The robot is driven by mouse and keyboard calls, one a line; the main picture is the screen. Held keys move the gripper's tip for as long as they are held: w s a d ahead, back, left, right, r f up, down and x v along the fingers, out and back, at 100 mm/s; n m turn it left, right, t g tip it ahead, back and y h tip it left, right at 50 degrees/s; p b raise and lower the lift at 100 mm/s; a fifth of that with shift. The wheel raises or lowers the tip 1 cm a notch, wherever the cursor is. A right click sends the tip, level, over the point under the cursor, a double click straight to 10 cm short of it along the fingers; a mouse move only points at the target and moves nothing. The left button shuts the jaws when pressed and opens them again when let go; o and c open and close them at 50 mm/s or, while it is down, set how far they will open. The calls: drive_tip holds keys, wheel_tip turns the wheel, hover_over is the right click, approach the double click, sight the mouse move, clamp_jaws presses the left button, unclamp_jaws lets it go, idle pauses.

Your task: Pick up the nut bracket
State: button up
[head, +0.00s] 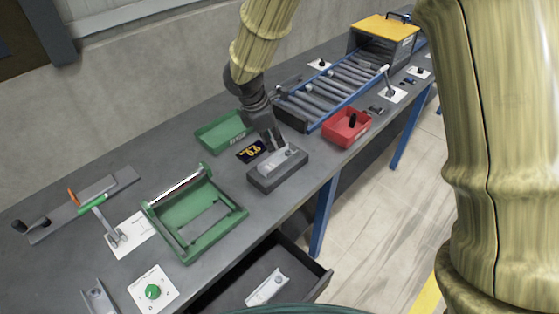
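My gripper (274,144) points down at a light grey metal bracket (293,159) seated on a dark grey block (266,182) in the middle of the table. The fingertips are at or just above the bracket; contact and finger opening are too small to tell. A similar pale bracket (267,289) lies in the open drawer below the table edge. Another metal bracket (97,297) is at the lower left edge. I cannot tell by sight which of these is the nut bracket.
A green frame fixture (163,219) stands left of the block. A green tray (209,137) is behind it, and a red bin (338,138) is to the right. A roller conveyor (318,104) runs toward a yellow-topped box (386,27). The open drawer (318,284) juts out in front.

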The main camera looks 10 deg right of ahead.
sight(278, 160)
drive_tip(key=shift+w+d+f+m+g+y+p, duration=0.45)
drive_tip(key=shift+f+m, duration=1.4)
drive_tip(key=shift+m, duration=3.1)
drive_tip(key=shift+w+d+f+m+g+y+p, duration=0.1)
drive_tip(key=shift+d+f+m+y+p, duration=1.25)
drive_tip(key=shift+m, duration=3.65)
drive_tip(key=shift+w+d+f+m+g+h+b, duration=0.1)
drive_tip(key=shift+w+d+f+m+g, duration=0.15)
drive_tip(key=shift+f+m, duration=3.4)
wheel_tip(278, 160, up, 3)
drive_tip(key=m, duration=0.2)
drive_tip(key=shift+f+m, duration=0.15)
drive_tip(key=shift+m, duration=0.15)
clamp_jaws()
